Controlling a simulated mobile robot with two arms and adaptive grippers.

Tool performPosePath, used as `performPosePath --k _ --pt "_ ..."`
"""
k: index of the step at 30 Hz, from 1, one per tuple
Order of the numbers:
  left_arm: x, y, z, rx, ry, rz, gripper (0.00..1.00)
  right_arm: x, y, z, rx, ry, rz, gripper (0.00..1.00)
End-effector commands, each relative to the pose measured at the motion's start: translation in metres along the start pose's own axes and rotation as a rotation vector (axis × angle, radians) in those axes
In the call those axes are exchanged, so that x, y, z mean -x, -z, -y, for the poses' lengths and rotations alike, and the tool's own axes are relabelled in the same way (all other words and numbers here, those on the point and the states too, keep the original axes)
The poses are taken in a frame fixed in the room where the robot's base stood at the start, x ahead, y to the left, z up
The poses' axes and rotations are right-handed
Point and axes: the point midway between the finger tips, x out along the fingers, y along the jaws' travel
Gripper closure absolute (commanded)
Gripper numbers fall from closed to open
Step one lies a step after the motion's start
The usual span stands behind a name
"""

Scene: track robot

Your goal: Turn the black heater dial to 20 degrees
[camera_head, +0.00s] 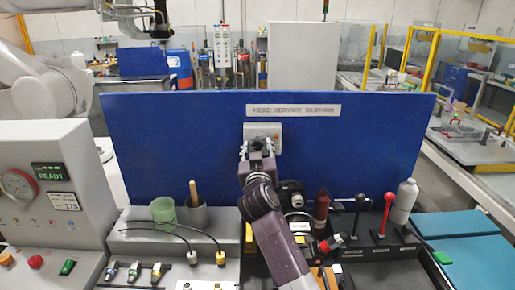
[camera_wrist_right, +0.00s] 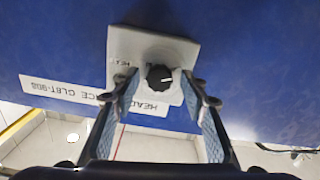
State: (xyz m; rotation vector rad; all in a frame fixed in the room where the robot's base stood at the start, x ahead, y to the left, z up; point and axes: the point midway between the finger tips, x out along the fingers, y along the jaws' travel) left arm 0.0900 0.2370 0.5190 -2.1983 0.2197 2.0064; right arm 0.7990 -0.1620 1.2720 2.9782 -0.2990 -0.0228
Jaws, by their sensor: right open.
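The black heater dial (camera_wrist_right: 159,77) is a round knob with a white pointer line, set on a pale square plate (camera_wrist_right: 150,48). In the wrist view the line points to the right; the scale cannot be read. In the head view the plate (camera_head: 263,129) is on the blue panel, and the dial is hidden behind my right gripper (camera_head: 257,148). My right gripper is open in the wrist view (camera_wrist_right: 158,82), with one finger on each side of the dial and gaps visible. My left gripper is not in view.
The blue panel (camera_head: 180,140) carries a label (camera_head: 293,110) above the plate. Below stand a green cup (camera_head: 163,210), a red-knobbed lever (camera_head: 386,215) and a grey bottle (camera_head: 403,200). A grey console (camera_head: 50,150) stands at the left. A white robot arm (camera_head: 40,80) is behind it.

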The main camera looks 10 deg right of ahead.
Motion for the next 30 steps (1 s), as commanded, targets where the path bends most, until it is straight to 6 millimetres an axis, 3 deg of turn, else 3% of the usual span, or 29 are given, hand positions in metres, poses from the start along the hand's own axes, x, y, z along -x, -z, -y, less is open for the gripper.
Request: performPosePath --k 1,12,21,29,30 --pt "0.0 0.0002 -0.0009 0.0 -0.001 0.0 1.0 0.0001 0.0 -0.0001 0.0 0.0 0.0 0.63" --pt "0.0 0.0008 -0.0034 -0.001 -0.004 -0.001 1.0 0.0003 -0.0001 -0.0002 0.001 0.0 0.0 1.0" --pt "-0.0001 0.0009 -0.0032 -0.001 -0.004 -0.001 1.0 0.0002 0.0 0.0005 0.125 0.0 0.0 1.0" --pt "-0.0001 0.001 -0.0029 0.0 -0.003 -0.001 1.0 0.0002 -0.0001 0.0006 0.131 0.0 0.0 1.0" --pt "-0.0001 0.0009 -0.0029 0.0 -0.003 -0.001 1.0 0.0002 -0.0002 0.0006 0.131 0.0 0.0 0.74"
